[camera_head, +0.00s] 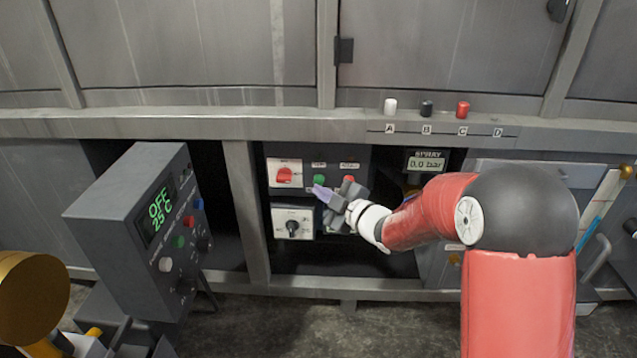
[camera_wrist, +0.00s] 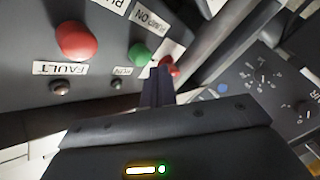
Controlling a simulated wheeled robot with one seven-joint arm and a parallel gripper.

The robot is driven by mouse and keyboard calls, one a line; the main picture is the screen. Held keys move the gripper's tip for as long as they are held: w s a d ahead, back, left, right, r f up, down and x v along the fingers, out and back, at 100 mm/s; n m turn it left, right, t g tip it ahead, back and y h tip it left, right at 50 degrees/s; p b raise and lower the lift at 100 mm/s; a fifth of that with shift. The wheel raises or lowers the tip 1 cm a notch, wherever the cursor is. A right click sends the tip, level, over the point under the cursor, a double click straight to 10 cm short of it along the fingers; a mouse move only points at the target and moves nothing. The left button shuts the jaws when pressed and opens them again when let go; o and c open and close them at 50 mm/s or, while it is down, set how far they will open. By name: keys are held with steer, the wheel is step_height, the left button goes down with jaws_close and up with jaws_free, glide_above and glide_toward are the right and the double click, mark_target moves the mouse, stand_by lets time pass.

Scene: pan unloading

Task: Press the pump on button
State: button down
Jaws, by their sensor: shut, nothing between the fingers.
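The green button (camera_head: 319,180) is on the grey control panel (camera_head: 336,157), between a red switch on its left and a red button on its right. In the wrist view the green button (camera_wrist: 139,53) has a white label above it that seems to read PUMP ON, upside down. My gripper (camera_head: 318,191) is shut and empty, its purple fingertips just below the green button in the head view. In the wrist view my gripper (camera_wrist: 160,72) has its tips just right of and below the green button. Whether they touch the panel cannot be told.
A large red knob (camera_wrist: 76,40) and a FAULT label (camera_wrist: 60,68) are to the left. A rotary switch (camera_head: 292,226) is lower on the panel. A grey control box (camera_head: 135,225) stands at left, reading OFF, 25 °C.

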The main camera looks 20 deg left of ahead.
steer(key=shift+w, duration=0.1)
steer(key=shift+w, duration=0.35)
steer(key=shift+w+a, duration=0.2)
steer(key=shift+w, duration=0.3)
stand_by(0.6)
steer(key=shift+s+b, duration=0.2)
steer(key=shift+b, duration=0.2)
steer(key=shift+s+d+b, duration=0.25)
steer(key=shift+s+b, duration=0.15)
steer(key=shift+s, duration=0.35)
steer(key=shift+s+d+b, duration=0.2)
steer(key=shift+s+b, duration=0.2)
steer(key=shift+s, duration=0.4)
steer(key=shift+s+d+b, duration=0.15)
steer(key=shift+s+b, duration=0.25)
steer(key=shift+s, duration=0.45)
steer(key=shift+s+d+b, duration=0.2)
steer(key=shift+s+b, duration=0.2)
steer(key=shift+s, duration=0.4)
